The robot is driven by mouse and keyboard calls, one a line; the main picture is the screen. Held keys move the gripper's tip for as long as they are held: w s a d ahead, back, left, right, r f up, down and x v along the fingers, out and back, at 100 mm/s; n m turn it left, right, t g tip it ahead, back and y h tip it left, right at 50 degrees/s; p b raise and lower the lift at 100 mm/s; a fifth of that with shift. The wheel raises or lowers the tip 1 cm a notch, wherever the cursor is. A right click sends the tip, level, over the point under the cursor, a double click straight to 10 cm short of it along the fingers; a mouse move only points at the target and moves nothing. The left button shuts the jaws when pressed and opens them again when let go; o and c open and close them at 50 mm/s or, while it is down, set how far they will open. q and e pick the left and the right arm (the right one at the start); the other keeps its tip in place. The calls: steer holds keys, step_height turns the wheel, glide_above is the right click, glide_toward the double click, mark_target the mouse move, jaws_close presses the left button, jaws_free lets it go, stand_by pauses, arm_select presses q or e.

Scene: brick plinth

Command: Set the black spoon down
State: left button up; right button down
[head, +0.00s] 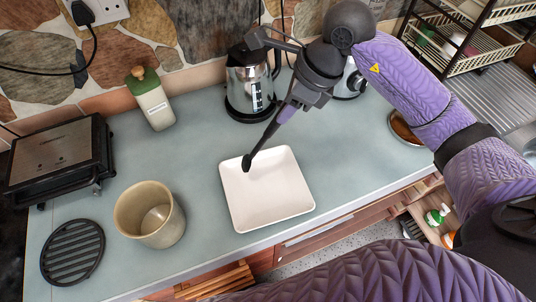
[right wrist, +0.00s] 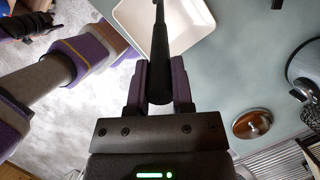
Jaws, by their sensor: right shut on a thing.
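The black spoon (head: 264,139) is held by its handle in my right gripper (head: 288,107). It slants down to the left, its far end over the upper left part of a square white plate (head: 268,195). I cannot tell whether that end touches the plate. In the right wrist view, the spoon (right wrist: 160,45) sits between the two purple fingers of my right gripper (right wrist: 160,88), which are shut on it, and the plate (right wrist: 190,22) shows beyond.
A beige pot (head: 150,214) and a black trivet (head: 72,252) stand left of the plate. A kettle (head: 250,85), a green-lidded bottle (head: 150,98) and a grill (head: 62,155) stand behind. A round dish (head: 405,128) is at right. Counter (head: 345,150) right of the plate is clear.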

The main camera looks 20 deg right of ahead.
mark_target(263, 140)
arm_select(q)
steer(key=shift+s, duration=0.4)
arm_select(e)
step_height(263, 140, down, 8)
steer(key=shift+s, duration=0.3)
arm_select(q)
steer(key=shift+f, duration=0.15)
